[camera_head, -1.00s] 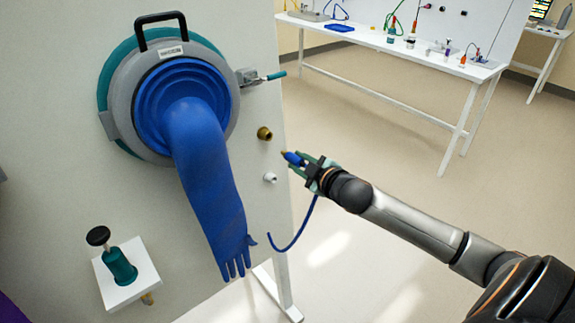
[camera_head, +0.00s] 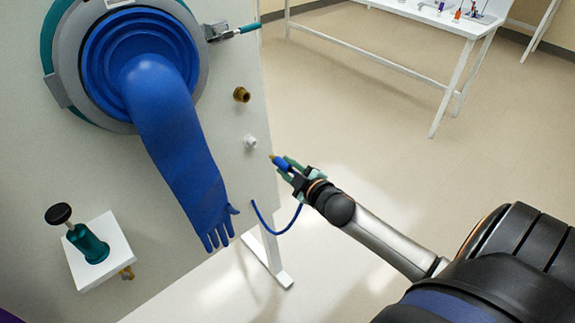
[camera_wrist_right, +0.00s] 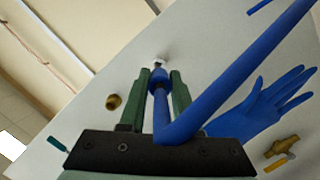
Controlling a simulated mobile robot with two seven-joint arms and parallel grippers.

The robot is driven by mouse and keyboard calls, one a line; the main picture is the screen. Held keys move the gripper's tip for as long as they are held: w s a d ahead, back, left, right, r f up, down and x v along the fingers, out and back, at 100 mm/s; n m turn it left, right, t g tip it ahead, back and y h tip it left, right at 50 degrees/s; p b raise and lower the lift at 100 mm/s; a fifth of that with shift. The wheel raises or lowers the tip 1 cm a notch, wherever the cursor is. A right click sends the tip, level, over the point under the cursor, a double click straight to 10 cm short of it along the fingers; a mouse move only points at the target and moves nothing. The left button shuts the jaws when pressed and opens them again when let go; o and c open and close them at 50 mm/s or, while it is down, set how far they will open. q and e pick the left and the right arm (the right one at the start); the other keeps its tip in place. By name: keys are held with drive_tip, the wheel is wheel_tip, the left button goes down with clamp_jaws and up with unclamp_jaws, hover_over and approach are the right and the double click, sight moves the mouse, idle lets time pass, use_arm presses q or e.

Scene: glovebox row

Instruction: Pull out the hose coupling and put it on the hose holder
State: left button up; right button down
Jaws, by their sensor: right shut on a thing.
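The hose coupling (camera_head: 280,162) is a blue piece with a brass tip, and a blue hose (camera_head: 284,231) loops from it toward the panel. My right gripper (camera_head: 284,167) is shut on the coupling, which is clear of the brass port (camera_head: 241,94). The white peg on the panel, which looks like the hose holder (camera_head: 250,142), is just left of and slightly above the coupling tip. In the right wrist view the coupling (camera_wrist_right: 159,82) points at the white peg (camera_wrist_right: 160,62); whether they touch is unclear. My left gripper is not in view.
A blue glove (camera_head: 180,140) hangs from the round port left of the peg. A small white shelf (camera_head: 100,262) with a teal, black-topped fitting is at lower left. The floor right of the panel is open; a white table (camera_head: 425,25) stands behind.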

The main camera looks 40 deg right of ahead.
sight(271, 157)
drive_tip(key=shift+a+r+b+x, duration=0.1)
drive_tip(key=shift+b+x, duration=0.05)
drive_tip(key=shift+x, duration=0.55)
drive_tip(key=shift+a+r+b+x, duration=0.1)
drive_tip(key=shift+b+x, duration=0.1)
drive_tip(key=shift+x, duration=0.5)
drive_tip(key=shift+a+r+b+x, duration=0.1)
drive_tip(key=shift+r+b+x, duration=0.05)
drive_tip(key=shift+x, duration=1.4)
drive_tip(key=shift+a+r+p, duration=0.15)
drive_tip(key=shift+r+p, duration=0.05)
drive_tip(key=shift+p, duration=0.25)
drive_tip(key=shift+a+r+b+x, duration=0.1)
drive_tip(key=shift+b+x, duration=0.15)
drive_tip(key=shift+x, duration=0.55)
drive_tip(key=shift+a+r+b+x, duration=0.1)
drive_tip(key=shift+r+b+x, duration=0.1)
drive_tip(key=shift+x, duration=0.6)
drive_tip(key=c, duration=0.5)
unclamp_jaws()
drive_tip(key=shift+w+f, duration=0.1)
drive_tip(key=shift+w, duration=0.05)
drive_tip(key=shift+c, duration=0.2)
drive_tip(key=v, duration=1.2)
drive_tip(key=shift+s, duration=0.25)
drive_tip(key=shift+a, duration=0.1)
